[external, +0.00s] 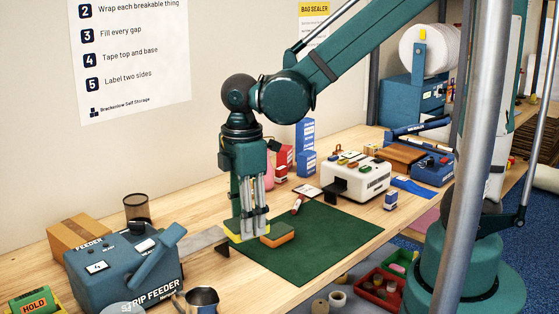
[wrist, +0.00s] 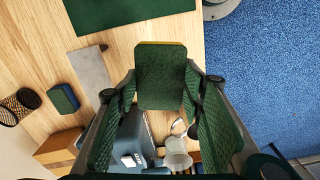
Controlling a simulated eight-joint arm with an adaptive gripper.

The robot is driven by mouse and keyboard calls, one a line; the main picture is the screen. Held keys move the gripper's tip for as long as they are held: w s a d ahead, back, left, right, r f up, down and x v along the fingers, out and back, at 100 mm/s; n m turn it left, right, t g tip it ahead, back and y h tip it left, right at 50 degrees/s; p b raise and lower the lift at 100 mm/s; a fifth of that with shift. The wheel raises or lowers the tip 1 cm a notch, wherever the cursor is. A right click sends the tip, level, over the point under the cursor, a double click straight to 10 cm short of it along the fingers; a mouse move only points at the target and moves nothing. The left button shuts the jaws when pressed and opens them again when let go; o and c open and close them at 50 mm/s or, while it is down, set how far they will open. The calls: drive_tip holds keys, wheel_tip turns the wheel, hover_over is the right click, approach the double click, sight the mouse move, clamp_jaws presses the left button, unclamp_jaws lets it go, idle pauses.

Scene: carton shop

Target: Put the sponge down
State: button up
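The sponge has a dark green scouring face and an orange-yellow body. In the wrist view the sponge (wrist: 161,75) sits between my two fingers, green face toward the camera, with a thin yellow edge at its far end. In the external view the sponge (external: 280,237) shows at my fingertips, in front of the green mat in the picture. My gripper (external: 250,234) points straight down and is closed on the sponge's sides. A yellow patch shows at the fingertips. The sponge's underside is hidden, so I cannot tell its exact gap to the table.
The green mat (external: 318,250) has a clear middle. A blue strip feeder (external: 122,270), metal cup (external: 202,299), mesh basket (external: 137,207) and carton (external: 80,236) stand left. A green-topped block (wrist: 62,97) lies near the grey plate (wrist: 91,72).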

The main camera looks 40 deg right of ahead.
wheel_tip(320, 180, up, 9)
drive_tip(key=shift+r, duration=0.1)
drive_tip(key=w+a+r+n+p, duration=0.1)
drive_tip(key=w+a+r, duration=0.2)
drive_tip(key=w+a, duration=0.55)
drive_tip(key=w+a+r+p, duration=0.2)
drive_tip(key=w+a, duration=0.4)
drive_tip(key=w, duration=0.6)
drive_tip(key=n+p, duration=0.1)
drive_tip(key=p, duration=0.2)
hover_over(77, 230)
wheel_tip(77, 230, down, 9)
drive_tip(key=shift+f, duration=0.3)
drive_tip(key=shift+f, duration=3.15)
